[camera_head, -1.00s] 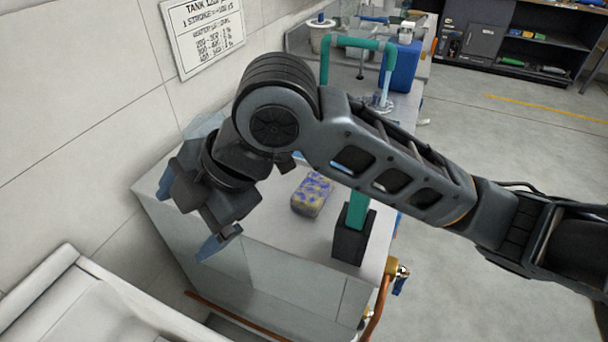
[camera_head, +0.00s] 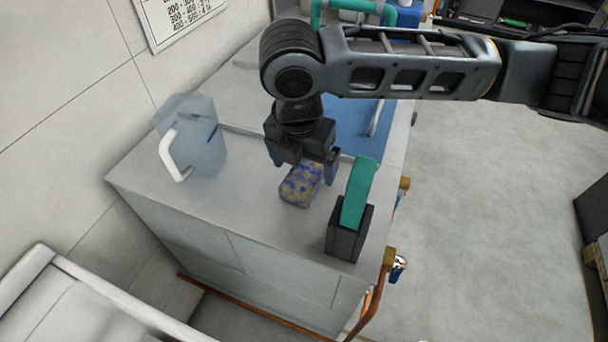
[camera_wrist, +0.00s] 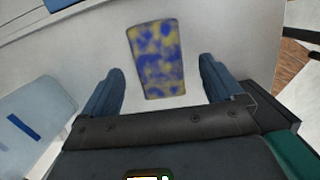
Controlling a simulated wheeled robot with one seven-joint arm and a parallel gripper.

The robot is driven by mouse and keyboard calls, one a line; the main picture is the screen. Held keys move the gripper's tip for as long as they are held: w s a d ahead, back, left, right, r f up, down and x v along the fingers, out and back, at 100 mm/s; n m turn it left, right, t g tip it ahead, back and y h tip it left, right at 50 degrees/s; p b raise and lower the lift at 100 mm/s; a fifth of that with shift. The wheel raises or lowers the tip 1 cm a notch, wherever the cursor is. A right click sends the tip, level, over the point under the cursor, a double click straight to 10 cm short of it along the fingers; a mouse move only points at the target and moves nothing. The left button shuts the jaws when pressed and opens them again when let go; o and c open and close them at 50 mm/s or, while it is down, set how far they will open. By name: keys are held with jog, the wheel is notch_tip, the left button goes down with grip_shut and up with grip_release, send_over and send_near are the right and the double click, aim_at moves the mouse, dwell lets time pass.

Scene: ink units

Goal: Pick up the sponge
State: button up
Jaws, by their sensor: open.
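The sponge (camera_head: 299,188) is a yellow block with blue blotches, lying on the light grey counter top (camera_head: 250,213). In the wrist view the sponge (camera_wrist: 157,60) lies ahead of my gripper, in line with the gap between the fingers. My gripper (camera_head: 302,165) is over the counter at the sponge's far end, and it overlaps the sponge's far edge in the head view. In the wrist view the two blue fingers (camera_wrist: 160,92) are apart with nothing held. I cannot tell how high the fingertips are above the counter.
A dark holder (camera_head: 349,230) with a green handled tool (camera_head: 358,190) stands right of the sponge. A translucent jug (camera_head: 199,143) with a white handle stands to the left. Brass and copper fittings (camera_head: 390,260) line the counter's right edge. The counter between jug and sponge is clear.

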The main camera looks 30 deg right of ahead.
aim_at(304, 173)
jog(key=shift+w+d+f, duration=0.1)
jog(key=shift+f, duration=0.8)
jog(key=shift+w+d+f, duration=0.1)
jog(key=shift+f, duration=0.75)
jog(key=c, duration=1)
